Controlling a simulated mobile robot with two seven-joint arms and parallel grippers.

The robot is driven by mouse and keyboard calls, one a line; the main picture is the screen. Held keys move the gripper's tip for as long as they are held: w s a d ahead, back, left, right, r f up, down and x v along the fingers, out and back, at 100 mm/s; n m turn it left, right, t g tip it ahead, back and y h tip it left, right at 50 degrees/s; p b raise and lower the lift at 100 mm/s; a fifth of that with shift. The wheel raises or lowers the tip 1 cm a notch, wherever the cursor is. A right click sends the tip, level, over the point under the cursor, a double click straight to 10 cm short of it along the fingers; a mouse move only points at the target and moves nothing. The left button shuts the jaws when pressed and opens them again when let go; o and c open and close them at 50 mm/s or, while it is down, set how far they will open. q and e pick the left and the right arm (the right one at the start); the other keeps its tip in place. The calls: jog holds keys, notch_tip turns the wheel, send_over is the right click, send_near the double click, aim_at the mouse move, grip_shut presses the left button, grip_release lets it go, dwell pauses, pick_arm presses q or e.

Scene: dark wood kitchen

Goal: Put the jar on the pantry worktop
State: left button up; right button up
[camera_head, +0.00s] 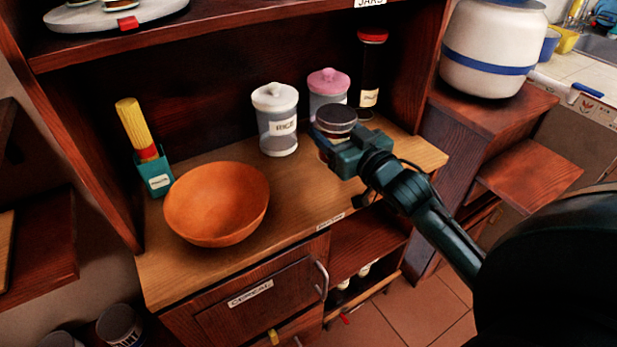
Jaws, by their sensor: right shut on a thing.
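The jar with a dark round lid (337,116) is at the right part of the pantry worktop (303,197). My right gripper (333,146) reaches in from the right and is shut on this jar. The gripper hides most of the jar's body, and I cannot tell whether its base touches the wood. The jar looks upright. My left gripper is out of view.
A white-lidded canister (276,120), a pink-lidded jar (327,90) and a tall dark red-capped bottle (371,75) stand close behind. An orange bowl (218,203) and a teal pasta holder (157,174) stand left. The worktop's front middle is clear.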

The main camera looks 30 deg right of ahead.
notch_tip(320, 180, down, 8)
jog(key=shift+f+b, duration=0.2)
jog(key=shift+b, duration=0.45)
jog(key=o, duration=1.2)
jog(key=shift+a+f, duration=0.1)
jog(key=shift+f, duration=0.05)
jog(key=shift+o, duration=0.2)
jog(key=shift+s, duration=0.15)
jog(key=s+d, duration=0.1)
jog(key=s, duration=1.1)
jog(key=s+a+f+g+y, duration=0.1)
jog(key=s+a+f+g, duration=0.2)
jog(key=a+f, duration=0.3)
jog(key=s+a+f+n+g+y, duration=0.1)
jog(key=s+a+f+g+y, duration=0.1)
jog(key=a, duration=1.1)
notch_tip(320, 180, down, 4)
jog(key=shift+s+r+g, duration=0.1)
jog(key=shift+s+g, duration=0.4)
jog(key=shift+s, duration=0.7)
